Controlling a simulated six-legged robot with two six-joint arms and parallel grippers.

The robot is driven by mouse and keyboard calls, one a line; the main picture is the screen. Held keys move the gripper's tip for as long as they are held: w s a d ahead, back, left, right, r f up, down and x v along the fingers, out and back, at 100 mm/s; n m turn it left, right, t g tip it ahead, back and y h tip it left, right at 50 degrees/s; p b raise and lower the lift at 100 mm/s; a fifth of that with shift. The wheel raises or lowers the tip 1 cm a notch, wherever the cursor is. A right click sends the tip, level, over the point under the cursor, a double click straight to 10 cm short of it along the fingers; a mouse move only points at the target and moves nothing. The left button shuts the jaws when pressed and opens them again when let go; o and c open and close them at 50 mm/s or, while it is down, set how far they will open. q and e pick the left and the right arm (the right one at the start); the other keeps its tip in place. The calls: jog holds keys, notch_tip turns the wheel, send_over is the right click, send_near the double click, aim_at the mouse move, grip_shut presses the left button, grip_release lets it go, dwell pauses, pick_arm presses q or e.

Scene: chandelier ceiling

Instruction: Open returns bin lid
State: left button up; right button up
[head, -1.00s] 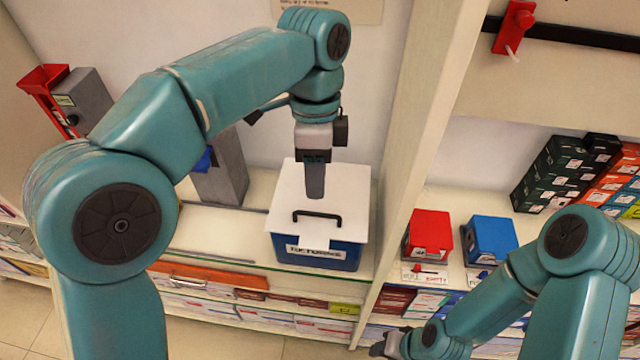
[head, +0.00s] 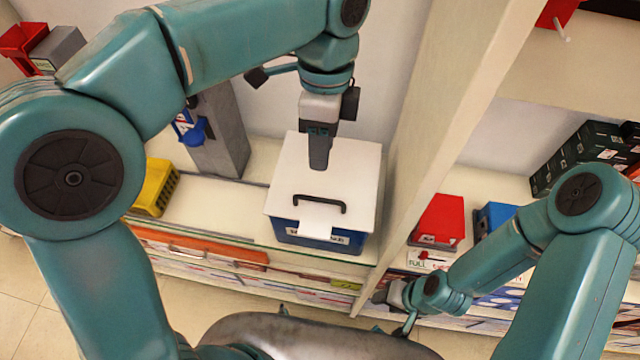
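The returns bin is a blue box (head: 318,238) with a white lid (head: 345,172) and a dark handle (head: 320,203) near the lid's front edge. It stands on the shelf in the middle of the head view, and the lid lies flat and closed. A white label on the front is partly covered by a white flap. My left gripper (head: 319,160) points down over the back part of the lid, behind the handle; I cannot tell whether it touches the lid. Its fingers look like one narrow block. My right gripper (head: 398,298) is low, by the right shelf's front edge, and small in view.
A pale upright panel (head: 425,130) stands right of the bin. Beyond it are a red box (head: 438,218), a blue box (head: 495,216) and dark boxes (head: 580,150). A yellow basket (head: 156,187) and a grey post (head: 220,135) stand left. The shelf left of the bin is mostly clear.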

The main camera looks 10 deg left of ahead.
aim_at(317, 198)
pick_arm(q)
jog(key=f, duration=0.3)
jog(key=s+f, duration=0.1)
jog(key=f, duration=0.1)
jog(key=s+f, duration=0.1)
jog(key=f, duration=0.2)
jog(key=shift+a+f, duration=0.1)
jog(key=shift+f, duration=0.2)
jog(key=shift+s+a+f, duration=0.1)
jog(key=shift+s+f, duration=0.05)
jog(key=shift+f, duration=0.4)
grip_shut()
dwell(0.4)
